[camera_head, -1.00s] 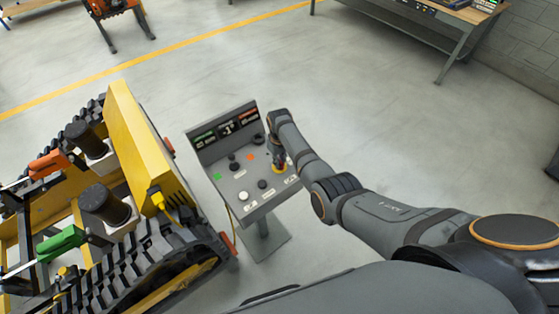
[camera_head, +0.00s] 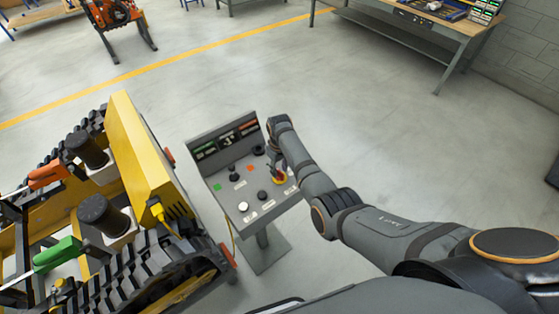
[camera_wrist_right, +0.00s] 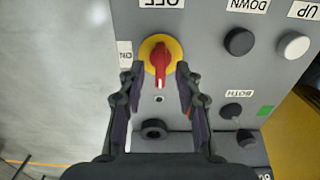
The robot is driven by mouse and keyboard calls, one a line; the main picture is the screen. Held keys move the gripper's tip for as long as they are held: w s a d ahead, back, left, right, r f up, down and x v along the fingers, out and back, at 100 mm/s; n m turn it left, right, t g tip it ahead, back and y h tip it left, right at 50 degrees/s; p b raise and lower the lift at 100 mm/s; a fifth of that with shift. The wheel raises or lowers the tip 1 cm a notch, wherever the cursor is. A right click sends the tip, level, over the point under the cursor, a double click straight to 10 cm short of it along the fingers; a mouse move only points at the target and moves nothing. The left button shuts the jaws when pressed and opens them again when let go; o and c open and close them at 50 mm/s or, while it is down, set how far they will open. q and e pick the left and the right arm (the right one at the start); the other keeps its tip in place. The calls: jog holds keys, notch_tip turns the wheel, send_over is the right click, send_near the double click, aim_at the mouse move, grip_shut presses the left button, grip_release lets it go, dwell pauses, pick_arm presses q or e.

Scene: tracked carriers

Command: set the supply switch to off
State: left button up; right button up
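The supply switch (camera_wrist_right: 160,58) is a red handle on a yellow round plate, on the grey sloping top of the control console (camera_head: 226,190). In the right wrist view its handle lies upright in the picture. An upside-down OFF label (camera_wrist_right: 160,3) is above it and an ON label (camera_wrist_right: 125,54) is at its left. My right gripper (camera_wrist_right: 160,72) is open, one fingertip on each side of the handle; contact is not clear. In the head view my right gripper (camera_head: 278,172) partly hides the switch. My left gripper is not in view.
Close by on the console are a black DOWN button (camera_wrist_right: 239,41), a white UP button (camera_wrist_right: 293,45), a BOTH knob (camera_wrist_right: 231,111) and a black round fitting (camera_wrist_right: 154,129). A yellow tracked carrier (camera_head: 140,150) stands left of the console.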

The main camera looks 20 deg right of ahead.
aim_at(280, 172)
notch_tip(280, 172, up, 10)
dwell(0.6)
